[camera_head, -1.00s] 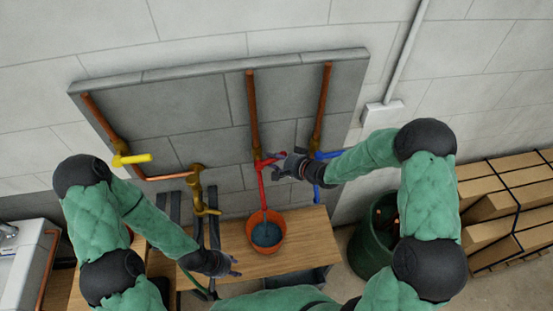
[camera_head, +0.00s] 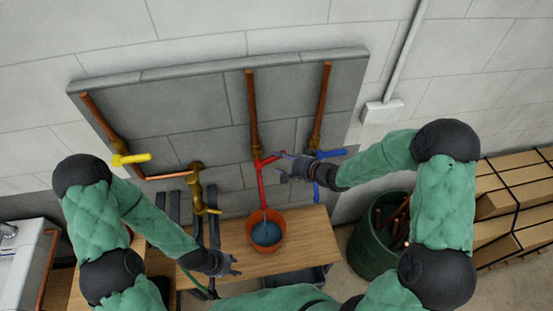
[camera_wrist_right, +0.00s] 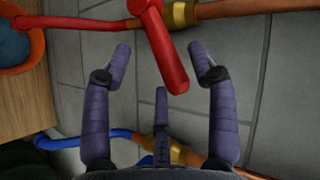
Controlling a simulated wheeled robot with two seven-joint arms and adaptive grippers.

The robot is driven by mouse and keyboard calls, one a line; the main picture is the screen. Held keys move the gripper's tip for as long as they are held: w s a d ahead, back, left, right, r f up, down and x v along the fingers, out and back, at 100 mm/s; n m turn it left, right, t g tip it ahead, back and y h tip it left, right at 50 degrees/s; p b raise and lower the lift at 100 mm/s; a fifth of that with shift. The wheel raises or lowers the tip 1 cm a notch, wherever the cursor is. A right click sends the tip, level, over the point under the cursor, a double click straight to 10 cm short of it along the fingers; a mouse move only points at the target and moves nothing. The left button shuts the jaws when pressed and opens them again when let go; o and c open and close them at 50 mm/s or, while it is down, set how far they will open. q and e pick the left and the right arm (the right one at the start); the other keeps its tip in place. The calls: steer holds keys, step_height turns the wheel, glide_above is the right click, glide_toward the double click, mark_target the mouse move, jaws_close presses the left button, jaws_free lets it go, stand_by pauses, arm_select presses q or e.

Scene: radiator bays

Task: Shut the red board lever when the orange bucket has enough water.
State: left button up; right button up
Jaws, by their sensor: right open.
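The red lever (camera_head: 272,158) sits on the red spout pipe (camera_head: 262,187) and points right, crossways to it. In the right wrist view the red lever (camera_wrist_right: 164,48) reaches between my spread fingers, with gaps on both sides. My right gripper (camera_head: 284,164) is open just right of the lever. The orange bucket (camera_head: 252,238) stands on the bench under the spout, with blue-grey water (camera_head: 266,233) in it and a pale streak at the spout's mouth. Its rim also shows in the right wrist view (camera_wrist_right: 38,52). My left gripper (camera_head: 233,265) looks open and empty, low left of the bucket.
A yellow lever (camera_head: 136,158) and a blue lever (camera_head: 330,154) flank the red one on the grey board (camera_head: 180,110). A brass tap (camera_head: 200,202) hangs left of the bucket. The wooden bench (camera_head: 310,240) is clear right of the bucket. A green bin (camera_head: 372,245) stands at right.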

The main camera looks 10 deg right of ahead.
steer(key=v, duration=0.8)
stand_by(0.4)
